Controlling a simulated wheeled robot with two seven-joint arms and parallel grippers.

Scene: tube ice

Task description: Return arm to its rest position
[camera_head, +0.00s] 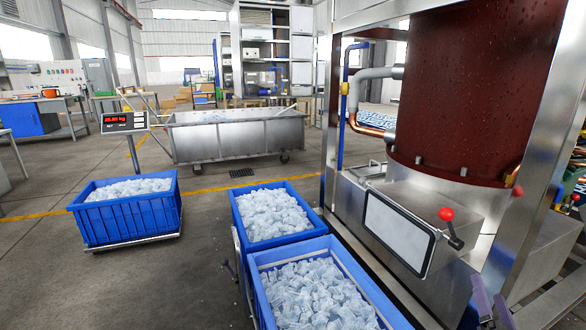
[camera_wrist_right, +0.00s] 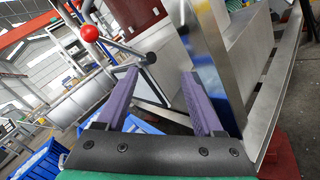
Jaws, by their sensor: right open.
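My right gripper (camera_head: 490,302) shows at the lower right of the head view, in front of the ice machine's frame. Its two purple fingers are apart and empty in the wrist view (camera_wrist_right: 160,82). The ice machine has a dark red cylinder (camera_head: 478,90) and a steel chute with a pale door panel (camera_head: 398,230). A lever with a red ball knob (camera_head: 446,214) is on the chute; the knob also shows in the wrist view (camera_wrist_right: 89,33), beyond the fingers and apart from them. My left gripper is not in view.
Blue crates of ice stand by the chute, one in front (camera_head: 262,283) and one behind (camera_head: 240,225). Another ice-filled blue crate (camera_head: 125,231) sits on the scale with a red display (camera_head: 124,119). A steel tub (camera_head: 235,140) stands behind.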

